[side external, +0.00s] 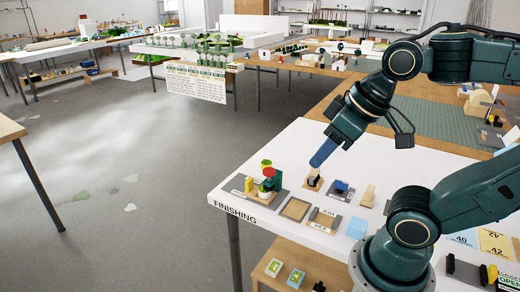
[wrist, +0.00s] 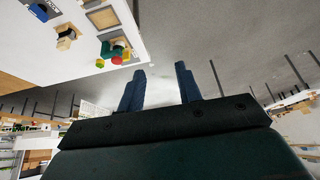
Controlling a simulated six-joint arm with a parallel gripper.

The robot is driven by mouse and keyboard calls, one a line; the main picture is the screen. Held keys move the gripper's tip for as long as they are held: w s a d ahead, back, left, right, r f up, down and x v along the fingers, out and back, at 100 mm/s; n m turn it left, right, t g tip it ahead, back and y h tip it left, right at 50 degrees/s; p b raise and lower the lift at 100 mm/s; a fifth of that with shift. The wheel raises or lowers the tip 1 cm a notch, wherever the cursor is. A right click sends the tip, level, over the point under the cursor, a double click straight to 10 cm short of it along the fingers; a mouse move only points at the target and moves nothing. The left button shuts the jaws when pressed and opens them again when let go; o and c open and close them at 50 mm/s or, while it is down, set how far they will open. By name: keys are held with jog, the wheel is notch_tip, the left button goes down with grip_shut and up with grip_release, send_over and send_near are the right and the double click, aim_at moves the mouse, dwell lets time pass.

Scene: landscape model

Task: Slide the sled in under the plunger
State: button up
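A small press-like fixture (side external: 268,182) with red, green and yellow parts stands on a dark grey base near the front left of the white table. It also shows in the wrist view (wrist: 116,48). I cannot tell its plunger apart from its other parts, and I cannot identify the sled for certain. A small dark-and-pale piece (side external: 313,178) sits on a wooden plate to the right of the fixture. My gripper (side external: 316,163) appears above this piece in the side view. In the wrist view its two fingers (wrist: 160,76) are apart with nothing between them.
An empty-looking wooden tray (side external: 295,209), a labelled grey plate (side external: 325,219), a blue block (side external: 357,228), a dark blue item (side external: 341,188) and an upright wooden piece (side external: 368,195) stand nearby. The white table's front edge (side external: 222,205) is close to the fixture.

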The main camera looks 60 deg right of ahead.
jog(key=o, duration=0.4)
jog(key=shift+o, duration=0.2)
jog(key=g, duration=0.6)
send_over(249, 180)
notch_tip(249, 180, down, 18)
jog(key=r, duration=0.1)
jog(key=shift+d+f, duration=0.15)
jog(key=shift+f, duration=0.1)
jog(key=shift+f, duration=0.15)
notch_tip(249, 180, down, 13)
jog(key=shift+f, duration=0.2)
